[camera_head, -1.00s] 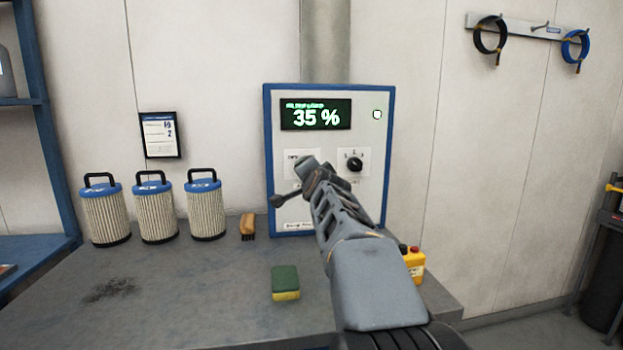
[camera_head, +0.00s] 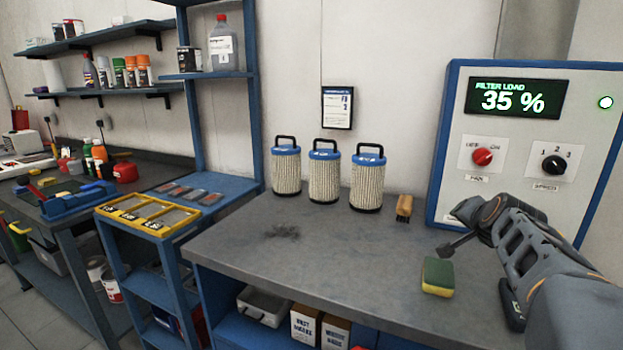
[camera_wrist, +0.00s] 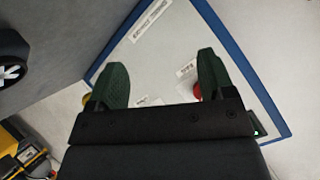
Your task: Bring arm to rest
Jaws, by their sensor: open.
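My gripper (camera_wrist: 163,80) is open and empty in the wrist view, its two dark green finger pads spread apart in front of the white panel of the control box (camera_wrist: 160,50). In the head view my arm reaches in from the right edge, and its end is in front of the lower left of the blue-framed control box (camera_head: 450,140). The fingertips themselves are hard to make out there. The display (camera_head: 513,98) reads "FILTER LOAD 35 %". The red knob (camera_head: 482,157) and the black knob (camera_head: 554,165) show above my arm.
A green and yellow sponge (camera_head: 438,277) and a wooden brush (camera_head: 404,207) lie on the bench (camera_head: 330,262) near my arm. Several filter cartridges (camera_head: 324,175) stand along the wall. The bench's left part is clear apart from a dark smudge (camera_head: 282,232).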

